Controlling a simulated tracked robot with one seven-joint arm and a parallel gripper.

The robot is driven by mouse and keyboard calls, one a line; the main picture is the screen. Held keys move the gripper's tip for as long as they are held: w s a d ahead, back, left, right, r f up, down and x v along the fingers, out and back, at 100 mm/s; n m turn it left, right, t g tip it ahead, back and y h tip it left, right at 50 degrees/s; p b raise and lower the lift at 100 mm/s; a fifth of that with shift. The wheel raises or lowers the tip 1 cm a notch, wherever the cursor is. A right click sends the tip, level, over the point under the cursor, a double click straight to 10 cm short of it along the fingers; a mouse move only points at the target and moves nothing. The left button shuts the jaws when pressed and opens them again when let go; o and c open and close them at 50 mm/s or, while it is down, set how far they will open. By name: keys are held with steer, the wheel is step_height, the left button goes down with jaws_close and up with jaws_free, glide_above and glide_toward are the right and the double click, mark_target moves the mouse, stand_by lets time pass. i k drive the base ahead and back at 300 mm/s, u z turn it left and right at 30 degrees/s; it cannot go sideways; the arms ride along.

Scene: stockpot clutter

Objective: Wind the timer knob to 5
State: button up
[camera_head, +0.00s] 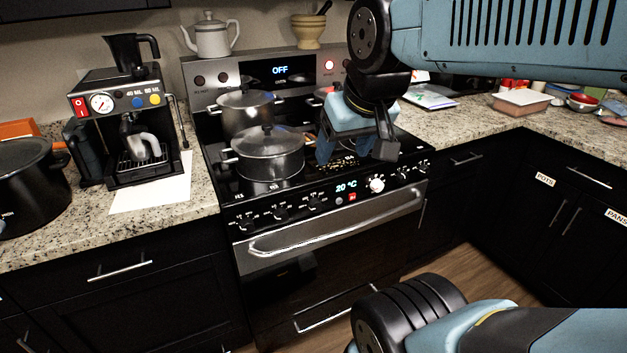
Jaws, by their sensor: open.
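The stove (330,235) has a front control panel with several dark knobs, a lit "20 °C" display (346,187) and one larger white knob (377,184) just right of it. No readable label shows which knob is the timer, and the scale marks are too small to read. My gripper (346,148) is open, pointing down above the right part of the cooktop. In the picture it is above and left of the white knob, apart from it. Nothing clearly shows between its fingers. My arm hides part of the cooktop and the back panel.
Two lidded pots, a front one (266,155) and a rear one (245,112), stand on the left burners, close to my gripper. The back panel display (280,71) reads "OFF". A coffee machine (128,120) stands left. The oven handle (335,225) juts out below the knobs.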

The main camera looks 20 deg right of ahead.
mark_target(378, 185)
steer(key=z, duration=1.5)
steer(key=k, duration=0.75)
steer(key=u, duration=0.9)
steer(key=i, duration=0.55)
steer(key=u, duration=0.1)
